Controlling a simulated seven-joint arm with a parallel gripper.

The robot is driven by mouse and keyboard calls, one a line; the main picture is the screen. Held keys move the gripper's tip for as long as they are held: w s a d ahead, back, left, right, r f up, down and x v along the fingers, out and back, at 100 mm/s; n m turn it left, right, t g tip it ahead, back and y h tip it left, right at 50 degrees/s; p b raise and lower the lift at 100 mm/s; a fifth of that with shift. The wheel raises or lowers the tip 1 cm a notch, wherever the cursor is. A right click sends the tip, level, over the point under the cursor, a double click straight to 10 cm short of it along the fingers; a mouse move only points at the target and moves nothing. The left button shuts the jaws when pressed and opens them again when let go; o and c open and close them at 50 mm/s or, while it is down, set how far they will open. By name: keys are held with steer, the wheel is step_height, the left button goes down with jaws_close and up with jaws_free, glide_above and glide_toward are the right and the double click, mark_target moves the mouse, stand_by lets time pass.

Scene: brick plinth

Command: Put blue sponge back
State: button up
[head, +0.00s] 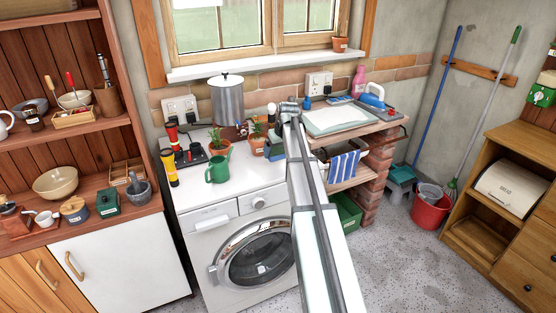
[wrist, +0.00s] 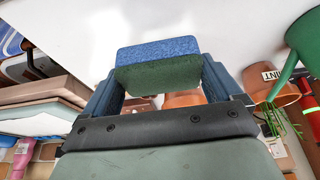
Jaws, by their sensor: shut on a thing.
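The blue sponge (wrist: 158,52) has a blue upper layer and a dark green lower layer. In the wrist view my gripper (wrist: 160,76) is shut on it, one finger at each short end. The sponge is held over a white surface. In the head view a small blue and green patch left of my arm looks like the sponge (head: 274,151), above the back right of the white washing machine top (head: 235,190). My arm hides most of the gripper there.
A pot labelled MINT (wrist: 275,85) and a green watering can (head: 217,169) stand close by. A metal canister (head: 227,100) is behind.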

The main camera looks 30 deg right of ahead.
mark_target(278, 158)
steer(key=shift+f, duration=2.1)
steer(key=shift+f, duration=0.15)
steer(key=o, duration=0.6)
steer(key=v, duration=1.2)
